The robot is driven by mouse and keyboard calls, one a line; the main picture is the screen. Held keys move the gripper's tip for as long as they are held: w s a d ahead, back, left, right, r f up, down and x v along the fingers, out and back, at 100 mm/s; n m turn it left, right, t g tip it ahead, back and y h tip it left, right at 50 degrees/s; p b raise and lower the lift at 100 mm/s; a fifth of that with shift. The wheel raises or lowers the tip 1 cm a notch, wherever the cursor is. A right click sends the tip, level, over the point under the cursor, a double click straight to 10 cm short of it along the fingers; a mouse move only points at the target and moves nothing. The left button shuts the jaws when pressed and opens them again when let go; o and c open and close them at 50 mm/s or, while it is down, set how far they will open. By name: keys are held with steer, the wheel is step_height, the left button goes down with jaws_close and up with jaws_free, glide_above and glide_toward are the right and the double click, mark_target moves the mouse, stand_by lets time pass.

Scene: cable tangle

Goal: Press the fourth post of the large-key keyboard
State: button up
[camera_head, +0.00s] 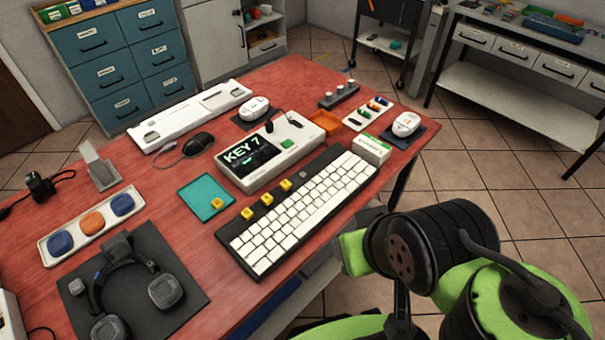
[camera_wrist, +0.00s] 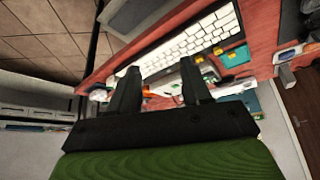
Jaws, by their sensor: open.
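A dark keyboard with white keys (camera_head: 305,210) lies near the table's front right edge. It also shows in the wrist view (camera_wrist: 190,40). Several bare-topped yellow pieces are here: one (camera_head: 247,213), a second (camera_head: 266,198) and a third (camera_head: 285,184) sit along the keyboard's dark back strip. Another yellow piece (camera_head: 217,203) lies on a teal mat (camera_head: 197,190). I cannot tell which part is the fourth post. My gripper (camera_wrist: 160,72) is open with nothing between its fingers, apart from the keyboard. In the head view my arm is off the table's right edge.
A device with a screen reading "KEY 7" (camera_head: 250,155) stands behind the keyboard. A white and green box (camera_head: 371,149) is at the keyboard's right end. A headset (camera_head: 122,285) lies on a dark mat at left front. A white panel (camera_head: 190,115) lies at the back.

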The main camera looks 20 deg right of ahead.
jaws_close()
stand_by(1.5)
